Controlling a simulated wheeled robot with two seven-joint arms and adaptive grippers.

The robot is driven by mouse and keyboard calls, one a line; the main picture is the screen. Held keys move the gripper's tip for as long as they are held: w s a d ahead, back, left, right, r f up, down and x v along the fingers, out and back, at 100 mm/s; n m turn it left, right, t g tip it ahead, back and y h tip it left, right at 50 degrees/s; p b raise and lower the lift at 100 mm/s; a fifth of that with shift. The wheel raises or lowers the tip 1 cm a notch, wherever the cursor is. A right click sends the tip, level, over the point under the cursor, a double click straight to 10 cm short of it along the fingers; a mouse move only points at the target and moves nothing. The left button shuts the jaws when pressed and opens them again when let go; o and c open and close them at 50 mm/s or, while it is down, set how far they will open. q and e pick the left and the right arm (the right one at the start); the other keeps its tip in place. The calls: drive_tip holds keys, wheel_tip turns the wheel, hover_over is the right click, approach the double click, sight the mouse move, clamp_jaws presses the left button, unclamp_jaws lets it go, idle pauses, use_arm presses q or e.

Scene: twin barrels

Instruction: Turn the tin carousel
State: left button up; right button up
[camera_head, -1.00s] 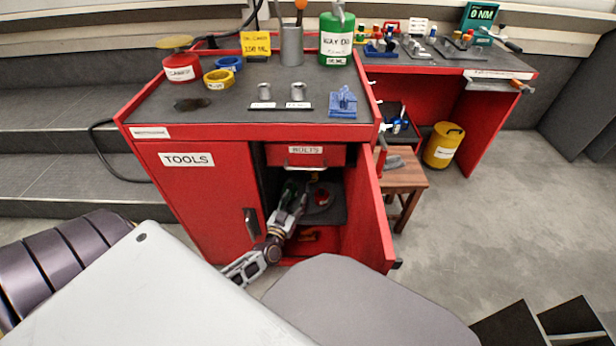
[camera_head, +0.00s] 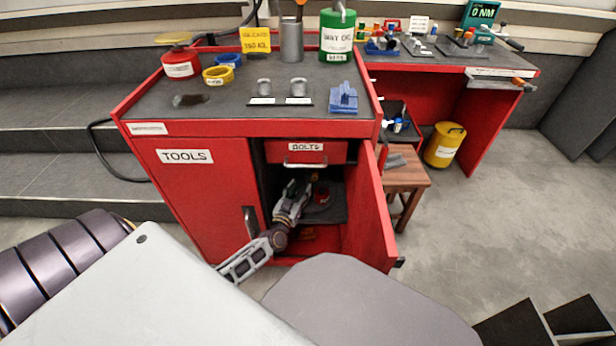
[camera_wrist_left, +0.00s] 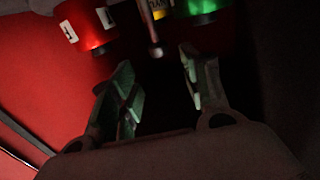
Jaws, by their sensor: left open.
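The tin carousel shows only partly inside the open red cabinet, on a dark shelf (camera_head: 332,214). A red tin (camera_head: 322,195) shows there, just right of my left gripper (camera_head: 300,183), whose arm reaches in through the doorway. In the left wrist view, a red tin with a white label (camera_wrist_left: 88,24) is at upper left, a green tin (camera_wrist_left: 203,8) at upper right and a yellow one (camera_wrist_left: 160,8) between them. A thin rod with a rounded end (camera_wrist_left: 152,30) points toward the gap between my open, empty fingers. The carousel's base is lost in shadow. My right gripper is out of view.
The open cabinet door (camera_head: 372,215) stands right of my arm, and the closed TOOLS door (camera_head: 195,200) is on the left. The BOLTS drawer (camera_head: 305,152) hangs above the opening. A wooden stool (camera_head: 406,178) stands just outside, beside the open door.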

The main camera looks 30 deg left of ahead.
sight(307, 177)
use_arm(q)
drive_tip(key=shift+w+a+b, duration=0.3)
drive_tip(key=shift+w+b, duration=0.3)
drive_tip(key=shift+w, duration=0.95)
drive_tip(key=shift+w+a+b, duration=0.35)
drive_tip(key=shift+w+b, duration=0.3)
drive_tip(key=shift+w, duration=0.85)
drive_tip(key=shift+w+a+b, duration=0.3)
drive_tip(key=shift+w+b, duration=0.3)
drive_tip(key=shift+w, duration=0.95)
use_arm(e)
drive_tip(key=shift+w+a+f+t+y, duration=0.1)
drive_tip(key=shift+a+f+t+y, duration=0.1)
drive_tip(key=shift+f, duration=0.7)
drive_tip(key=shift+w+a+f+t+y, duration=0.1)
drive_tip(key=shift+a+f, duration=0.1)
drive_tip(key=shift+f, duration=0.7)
use_arm(q)
drive_tip(key=shift+c, duration=0.5)
clamp_jaws()
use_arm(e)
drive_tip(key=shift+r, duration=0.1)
